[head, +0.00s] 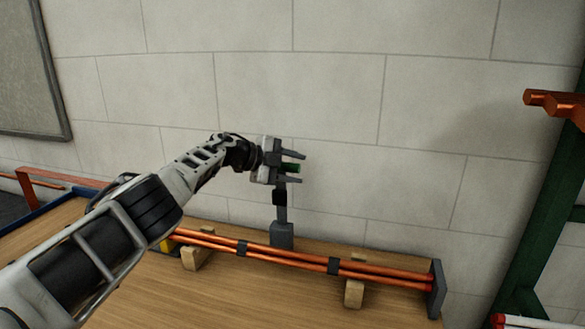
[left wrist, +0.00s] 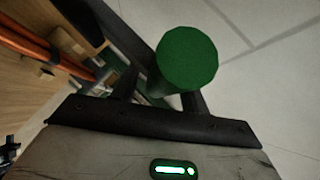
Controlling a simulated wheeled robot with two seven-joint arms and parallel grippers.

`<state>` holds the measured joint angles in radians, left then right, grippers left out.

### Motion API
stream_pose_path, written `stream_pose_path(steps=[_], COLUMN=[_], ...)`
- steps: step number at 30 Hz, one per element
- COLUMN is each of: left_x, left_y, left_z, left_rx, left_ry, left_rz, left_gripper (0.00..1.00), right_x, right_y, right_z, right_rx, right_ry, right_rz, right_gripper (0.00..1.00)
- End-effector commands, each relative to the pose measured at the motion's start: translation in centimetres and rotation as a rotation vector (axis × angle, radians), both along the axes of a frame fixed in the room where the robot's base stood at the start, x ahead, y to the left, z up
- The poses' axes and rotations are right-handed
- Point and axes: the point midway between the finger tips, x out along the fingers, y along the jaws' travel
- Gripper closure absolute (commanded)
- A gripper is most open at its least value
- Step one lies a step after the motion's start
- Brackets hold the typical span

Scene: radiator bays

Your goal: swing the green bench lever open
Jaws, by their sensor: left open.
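The green bench lever shows as a green grip (head: 293,168) on top of a dark grey post and base block (head: 281,234) at the back of the bench. In the left wrist view the round end of the green grip (left wrist: 187,60) is large and close in front of my jaws. My left gripper (head: 299,168) is open, with its fingers pointing right and the green grip lying between them in the head view. I cannot tell whether either finger touches it. My right gripper is not in view.
Orange-red pipes (head: 300,259) lie along the wooden bench on wooden blocks (head: 354,294), ending at a grey plate (head: 437,289). A pale block wall (head: 330,90) stands behind. A dark green frame (head: 541,200) with copper-coloured bars (head: 552,102) stands at the right.

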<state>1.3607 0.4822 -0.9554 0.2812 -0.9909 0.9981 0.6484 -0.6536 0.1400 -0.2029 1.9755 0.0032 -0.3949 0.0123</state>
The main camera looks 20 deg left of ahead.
Motion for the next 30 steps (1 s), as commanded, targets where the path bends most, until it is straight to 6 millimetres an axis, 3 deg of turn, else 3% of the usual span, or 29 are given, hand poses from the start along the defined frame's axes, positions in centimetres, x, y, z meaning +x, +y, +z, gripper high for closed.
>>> stream_pose_path(steps=[8, 14, 25, 30], left_x=[-0.6, -2.3, -8.0, -10.0], left_y=[0.8, 2.0, 7.1, 8.8], left_z=[0.4, 1.2, 4.2, 5.4], left_rx=[0.002, 0.004, 0.003, 0.002], left_ry=[0.000, 0.001, 0.000, 0.000], left_rz=[0.001, 0.000, 0.001, 0.001], left_gripper=[0.55, 0.55, 0.55, 0.55], right_x=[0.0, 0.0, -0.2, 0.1], right_y=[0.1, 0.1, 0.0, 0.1], right_z=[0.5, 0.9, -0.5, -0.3], right_rx=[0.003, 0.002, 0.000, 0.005], right_ry=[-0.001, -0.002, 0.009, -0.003], right_rz=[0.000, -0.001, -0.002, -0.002], right_gripper=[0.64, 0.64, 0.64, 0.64])
